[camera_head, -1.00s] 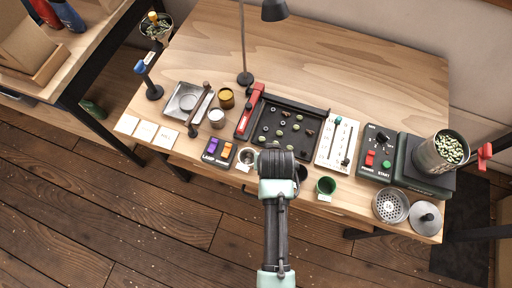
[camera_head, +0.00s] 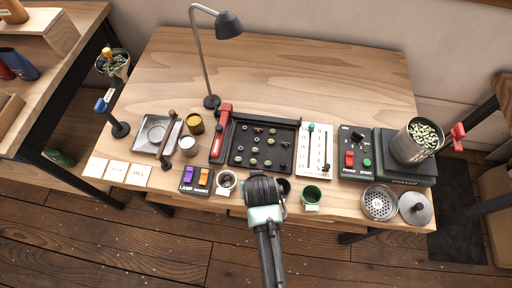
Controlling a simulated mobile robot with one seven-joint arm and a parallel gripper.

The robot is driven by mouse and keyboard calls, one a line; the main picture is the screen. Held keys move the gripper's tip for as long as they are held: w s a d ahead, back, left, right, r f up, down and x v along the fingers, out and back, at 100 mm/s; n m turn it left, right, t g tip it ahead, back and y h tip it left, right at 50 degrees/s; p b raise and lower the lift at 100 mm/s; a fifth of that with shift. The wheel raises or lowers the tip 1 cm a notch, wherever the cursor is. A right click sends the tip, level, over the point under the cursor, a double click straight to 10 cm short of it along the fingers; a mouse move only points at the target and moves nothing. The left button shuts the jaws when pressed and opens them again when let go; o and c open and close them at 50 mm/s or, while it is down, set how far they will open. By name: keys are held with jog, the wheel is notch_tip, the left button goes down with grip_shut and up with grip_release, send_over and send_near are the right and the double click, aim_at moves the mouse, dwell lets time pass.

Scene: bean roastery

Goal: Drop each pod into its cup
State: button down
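Several small pods lie scattered in a black tray (camera_head: 282,122) mid-table. Most look green, such as one green pod (camera_head: 268,163); a few look brownish, such as one darker pod (camera_head: 285,144). Three cups stand along the front edge: a pale-rimmed cup (camera_head: 226,183), a dark cup (camera_head: 283,187) partly hidden by my arm, and a green cup (camera_head: 311,196). My gripper (camera_head: 264,190) is seen from above, over the front edge between the pale-rimmed and dark cups. Its fingers are hidden beneath the wrist, so its opening and contents do not show.
A red-handled bar (camera_head: 221,133) borders the tray's left side. A switch box (camera_head: 197,180), slider panel (camera_head: 314,150) and black control box (camera_head: 357,152) stand nearby. A bean-filled metal drum (camera_head: 416,142) is right. A lamp (camera_head: 211,60) rises behind. The table's back is clear.

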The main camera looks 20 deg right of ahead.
jog(key=shift+p, duration=0.3)
dwell(0.5)
jog(key=c, duration=0.7)
grip_release()
jog(key=shift+c, duration=0.2)
jog(key=v, duration=1.3)
jog(key=shift+p, duration=0.3)
